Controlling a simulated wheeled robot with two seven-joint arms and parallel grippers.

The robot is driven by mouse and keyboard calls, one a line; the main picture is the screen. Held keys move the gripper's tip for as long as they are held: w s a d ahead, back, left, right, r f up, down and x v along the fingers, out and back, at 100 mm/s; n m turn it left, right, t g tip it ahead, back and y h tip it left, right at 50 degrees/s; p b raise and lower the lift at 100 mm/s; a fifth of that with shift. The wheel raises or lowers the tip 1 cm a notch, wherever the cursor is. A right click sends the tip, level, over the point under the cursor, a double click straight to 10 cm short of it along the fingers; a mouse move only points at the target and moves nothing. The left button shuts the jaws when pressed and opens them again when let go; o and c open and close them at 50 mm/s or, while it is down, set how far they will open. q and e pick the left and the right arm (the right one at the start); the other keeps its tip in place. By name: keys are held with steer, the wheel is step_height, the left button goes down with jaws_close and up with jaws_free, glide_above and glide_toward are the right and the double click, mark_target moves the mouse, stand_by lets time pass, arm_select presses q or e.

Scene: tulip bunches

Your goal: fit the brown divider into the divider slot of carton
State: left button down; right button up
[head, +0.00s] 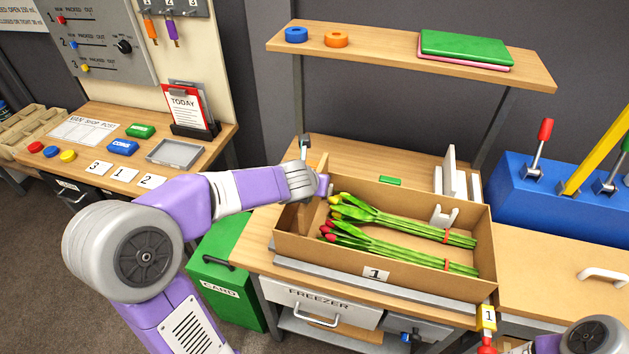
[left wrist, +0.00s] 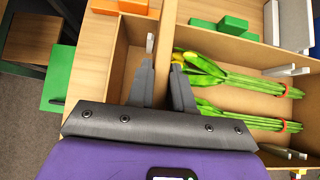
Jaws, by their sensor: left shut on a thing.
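The open brown carton (head: 420,268), labelled 1, sits on the wooden bench. Two tulip bunches lie in it: one with yellow heads (head: 400,219) at the back and one with red heads (head: 400,252) at the front. My left gripper (head: 322,184) is at the carton's left part, shut on the brown divider (left wrist: 167,42). In the left wrist view the divider stands upright between my fingers (left wrist: 163,88), left of the tulip heads. A white bracket (left wrist: 150,43) shows beside it. The divider's lower edge is hidden, so I cannot tell whether it is seated. My right gripper is out of view.
White upright panels (head: 449,172) stand behind the carton, and a white bracket (head: 443,217) is inside it towards the right. A shelf (head: 390,62) overhangs the bench. A blue tool block (head: 535,205) stands to the right. A green bin (head: 225,275) is below left.

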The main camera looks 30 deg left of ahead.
mark_target(308, 207)
arm_select(q)
steer(key=shift+f+b, duration=4.1)
steer(key=shift+f, duration=0.5)
steer(key=c, duration=0.9)
jaws_free()
steer(key=shift+r, duration=0.1)
steer(key=shift+c, duration=0.2)
steer(key=p+v, duration=0.4)
steer(key=v, duration=0.2)
steer(key=shift+r, duration=0.2)
steer(key=shift+s+d+r+p, duration=0.15)
steer(key=shift+s+r+p, duration=0.2)
steer(key=shift+s, duration=0.2)
